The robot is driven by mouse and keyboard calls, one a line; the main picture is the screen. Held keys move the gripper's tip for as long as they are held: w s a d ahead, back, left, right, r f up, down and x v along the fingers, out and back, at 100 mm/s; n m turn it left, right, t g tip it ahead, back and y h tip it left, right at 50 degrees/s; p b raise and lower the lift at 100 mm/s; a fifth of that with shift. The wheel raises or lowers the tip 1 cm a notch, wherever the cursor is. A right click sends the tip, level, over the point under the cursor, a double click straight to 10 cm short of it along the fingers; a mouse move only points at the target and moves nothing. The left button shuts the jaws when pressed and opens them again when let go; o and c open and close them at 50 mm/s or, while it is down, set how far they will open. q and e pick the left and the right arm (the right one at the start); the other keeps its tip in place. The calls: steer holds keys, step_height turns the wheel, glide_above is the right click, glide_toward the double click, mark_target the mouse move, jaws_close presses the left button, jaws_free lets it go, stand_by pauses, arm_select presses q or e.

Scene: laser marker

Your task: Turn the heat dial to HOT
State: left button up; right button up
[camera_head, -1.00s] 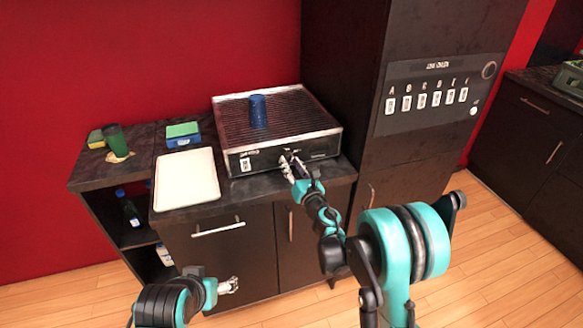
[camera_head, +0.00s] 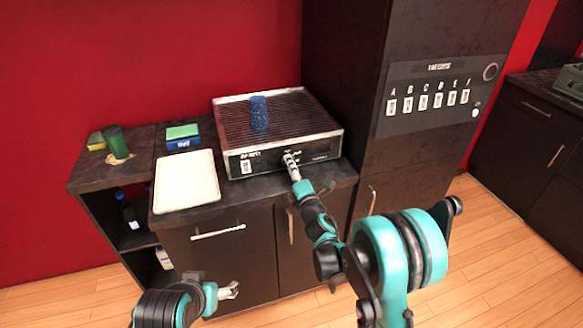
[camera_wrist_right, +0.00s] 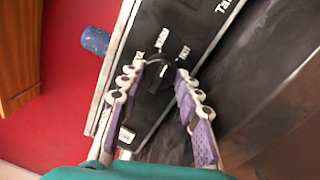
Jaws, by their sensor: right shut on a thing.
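The heat dial (camera_wrist_right: 158,75) is a black knob on the dark front panel of the grill (camera_head: 285,152). In the right wrist view it lies between my right fingertips (camera_wrist_right: 156,68), which are shut on it. I cannot tell for sure which label the dial points at.
A blue cup (camera_head: 259,112) stands on the grill's grate. A tall dark cabinet (camera_head: 420,140) stands close on the right.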

steer(key=m, duration=0.6)
steer(key=shift+m+h, duration=0.3)
steer(key=shift+m, duration=0.1)
stand_by(0.3)
steer(key=o, duration=1.2)
steer(key=shift+c, duration=0.2)
steer(key=shift+r, duration=0.1)
